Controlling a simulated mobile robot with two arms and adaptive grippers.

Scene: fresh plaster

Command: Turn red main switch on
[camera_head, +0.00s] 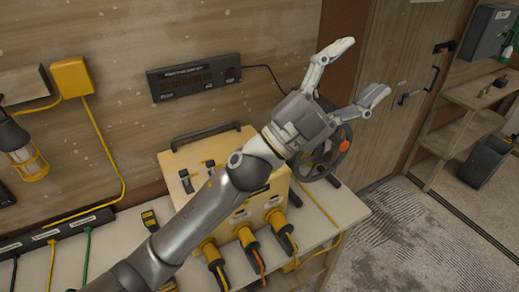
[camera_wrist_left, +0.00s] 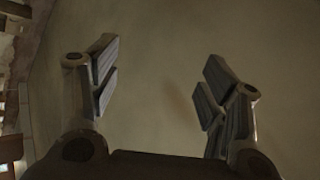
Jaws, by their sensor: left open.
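No clearly red main switch can be made out in the head view. A yellow power box (camera_head: 247,217) with a dark handle, small dark switches (camera_head: 186,180) on top and several plugged cables stands on the bench; my left arm hides part of it. My left gripper (camera_head: 362,70) is open and empty, raised above the right end of the box, fingers pointing up and right. It also shows open in the left wrist view (camera_wrist_left: 160,68), against a plain blurred surface.
A dark display panel (camera_head: 195,77) hangs on the wooden wall. A yellow lamp (camera_head: 27,160) and power strip (camera_head: 55,230) are at the left. A wooden door (camera_head: 385,85), grey wall box (camera_head: 487,32) and shelf (camera_head: 470,97) are at the right. Floor (camera_head: 400,230) is open there.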

